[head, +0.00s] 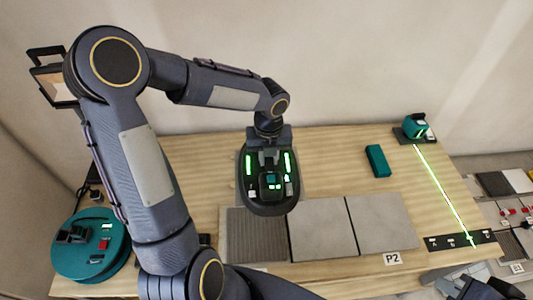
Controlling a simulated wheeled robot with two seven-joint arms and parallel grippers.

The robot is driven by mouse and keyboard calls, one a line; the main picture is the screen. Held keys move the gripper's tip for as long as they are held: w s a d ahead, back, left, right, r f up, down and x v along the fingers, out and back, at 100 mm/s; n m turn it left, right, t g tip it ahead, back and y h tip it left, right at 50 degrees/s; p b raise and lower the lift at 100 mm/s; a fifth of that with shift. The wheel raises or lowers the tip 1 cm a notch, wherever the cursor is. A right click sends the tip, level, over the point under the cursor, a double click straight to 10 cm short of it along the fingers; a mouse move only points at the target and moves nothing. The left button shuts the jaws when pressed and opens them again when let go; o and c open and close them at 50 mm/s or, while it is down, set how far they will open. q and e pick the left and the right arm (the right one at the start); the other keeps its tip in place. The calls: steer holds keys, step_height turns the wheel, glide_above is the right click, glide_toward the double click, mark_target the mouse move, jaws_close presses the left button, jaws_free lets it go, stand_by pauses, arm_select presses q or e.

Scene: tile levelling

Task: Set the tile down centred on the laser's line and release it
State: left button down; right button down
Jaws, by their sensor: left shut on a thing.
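My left gripper (269,162) is over the middle of the bench, shut on a dark oval device (268,208) with two lit green strips. Two grey tiles (320,230) (382,223) lie side by side on the bench, right of a ribbed grey patch (258,237). The teal laser (415,127) stands at the back right. Its green line (440,185) runs forward to a black marked strip (460,241), right of the tiles. My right gripper (478,289) is partly cut off at the bottom right; its jaws are unclear.
A teal round device (92,250) sits at the bench's left. A teal block (377,161) lies behind the tiles. A P2 label (392,258) is at the front edge. Bare wood (405,180) lies between block and line. My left arm hides part of the left side.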

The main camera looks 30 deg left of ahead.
arm_select(q)
steer(key=shift+r, duration=3.4)
